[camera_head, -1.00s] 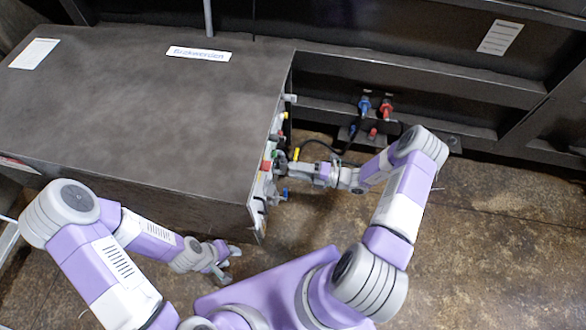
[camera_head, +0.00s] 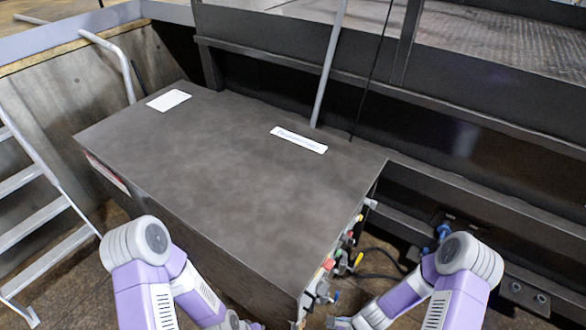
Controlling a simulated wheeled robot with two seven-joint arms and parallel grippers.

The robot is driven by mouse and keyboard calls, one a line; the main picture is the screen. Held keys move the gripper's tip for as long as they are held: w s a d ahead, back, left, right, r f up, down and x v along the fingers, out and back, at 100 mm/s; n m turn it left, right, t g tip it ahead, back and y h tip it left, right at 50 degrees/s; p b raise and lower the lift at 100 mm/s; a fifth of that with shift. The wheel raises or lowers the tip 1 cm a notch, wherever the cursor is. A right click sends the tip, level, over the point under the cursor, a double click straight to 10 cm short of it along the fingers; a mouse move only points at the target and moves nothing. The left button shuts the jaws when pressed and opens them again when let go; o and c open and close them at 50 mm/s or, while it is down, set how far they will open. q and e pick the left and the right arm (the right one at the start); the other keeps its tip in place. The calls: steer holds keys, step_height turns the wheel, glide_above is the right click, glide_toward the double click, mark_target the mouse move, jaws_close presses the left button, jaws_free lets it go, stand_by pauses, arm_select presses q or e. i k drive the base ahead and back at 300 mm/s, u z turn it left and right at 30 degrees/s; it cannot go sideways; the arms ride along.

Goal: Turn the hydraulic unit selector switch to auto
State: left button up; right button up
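The hydraulic unit is a large dark grey box (camera_head: 225,170). Its control panel (camera_head: 325,280) is on the right side face, seen very edge-on, with small red, green, yellow and blue parts sticking out. I cannot tell which of them is the selector switch, or its setting. My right gripper (camera_head: 338,322) is at the bottom edge, just beside the panel's lower end. It is small and partly cut off, and its fingers are unclear. My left gripper (camera_head: 250,325) is at the bottom edge in front of the box, mostly cut off, apart from the panel.
A grey metal ladder (camera_head: 40,215) stands at the left. Dark steel beams (camera_head: 480,210) run behind and right of the box. A blue hose fitting (camera_head: 443,232) and a black cable (camera_head: 385,262) lie right of the panel. A grey pole (camera_head: 330,65) rises behind the box.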

mark_target(345, 238)
steer(key=k, duration=0.5)
steer(key=u, duration=1.65)
steer(key=k, duration=0.65)
steer(key=z, duration=1.1)
steer(key=i, duration=1.45)
steer(key=u, duration=0.05)
